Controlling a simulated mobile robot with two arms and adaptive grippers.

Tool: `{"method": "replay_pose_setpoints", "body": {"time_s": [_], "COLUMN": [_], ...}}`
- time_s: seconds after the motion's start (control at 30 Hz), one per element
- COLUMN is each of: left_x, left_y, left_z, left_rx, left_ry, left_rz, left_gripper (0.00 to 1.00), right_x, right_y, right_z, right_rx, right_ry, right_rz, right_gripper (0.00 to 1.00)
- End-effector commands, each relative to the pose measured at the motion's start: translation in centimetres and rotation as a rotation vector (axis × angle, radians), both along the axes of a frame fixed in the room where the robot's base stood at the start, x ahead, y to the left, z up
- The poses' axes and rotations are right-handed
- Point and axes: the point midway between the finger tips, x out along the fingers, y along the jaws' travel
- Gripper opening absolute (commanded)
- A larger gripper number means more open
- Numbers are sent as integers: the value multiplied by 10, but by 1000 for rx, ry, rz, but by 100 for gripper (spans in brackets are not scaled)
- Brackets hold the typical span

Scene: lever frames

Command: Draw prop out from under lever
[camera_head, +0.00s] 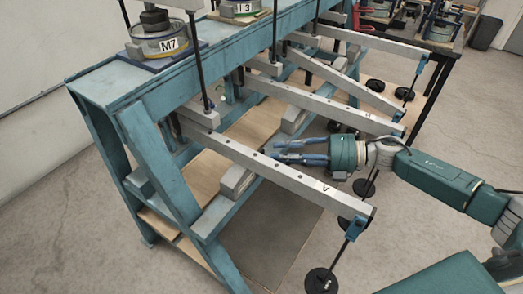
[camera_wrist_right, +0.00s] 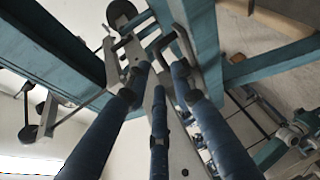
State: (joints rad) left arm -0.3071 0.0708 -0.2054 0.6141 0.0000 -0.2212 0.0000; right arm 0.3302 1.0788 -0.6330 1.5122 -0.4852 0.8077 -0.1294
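A similar block (camera_head: 293,121) is under the lever behind. My right gripper (camera_head: 279,151) is just behind lever A, its blue fingers pointing left. In the right wrist view its fingers (camera_wrist_right: 155,52) are spread, with a grey bar beyond and nothing visibly held. My left gripper is not in view.
The teal frame (camera_head: 150,160) has slanted legs and thin black rods. Black disc weights (camera_head: 321,281) hang from the lever ends. Open floor (camera_head: 70,220) lies at left.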

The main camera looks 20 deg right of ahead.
Motion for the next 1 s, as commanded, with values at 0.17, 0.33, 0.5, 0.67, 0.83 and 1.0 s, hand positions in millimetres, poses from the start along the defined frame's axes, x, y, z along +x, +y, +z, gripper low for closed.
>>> {"method": "replay_pose_setpoints", "body": {"time_s": [0.17,0.33,0.5,0.67,0.83,1.0], "left_x": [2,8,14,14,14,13], "left_y": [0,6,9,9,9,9], "left_z": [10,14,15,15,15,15], "left_rx": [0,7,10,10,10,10], "left_ry": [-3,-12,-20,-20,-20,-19], "left_rz": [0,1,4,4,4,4], "left_gripper": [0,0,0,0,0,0], "right_x": [16,26,28,28,28,28], "right_y": [29,45,49,50,49,49], "right_z": [-3,-8,-11,-11,-11,-11], "right_rx": [3,2,1,1,1,0], "right_ry": [-1,0,0,0,0,0], "right_rz": [1,-2,-2,-2,-2,-3], "right_gripper": [24,24,24,24,0,0]}}
